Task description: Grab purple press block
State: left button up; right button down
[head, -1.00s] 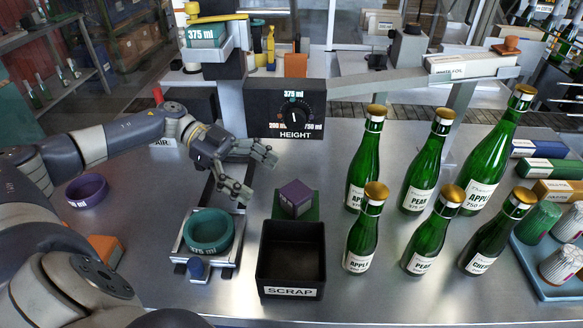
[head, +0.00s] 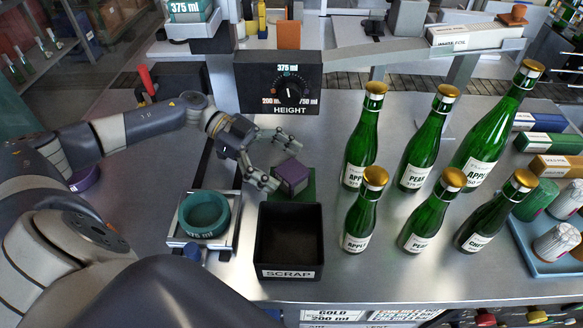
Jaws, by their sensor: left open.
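The purple press block (head: 291,177) is a small cube sitting on a green square pad (head: 308,187) behind the scrap box. My left gripper (head: 284,163) is open, its two fingers spread at the block's left and back sides. One finger ends close to the block's front left and the other reaches behind it. I cannot tell whether either finger touches the block. My right gripper is not seen.
The black scrap box (head: 289,274) stands just in front of the pad. A teal 375 ml ring (head: 204,214) sits in a holder to the left. Several green bottles (head: 424,137) stand to the right. The height dial box (head: 280,82) is behind.

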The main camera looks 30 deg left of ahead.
pick_arm(q)
jog(key=shift+x, duration=1.35)
jog(key=c, duration=1.7)
jog(key=shift+c, duration=0.7)
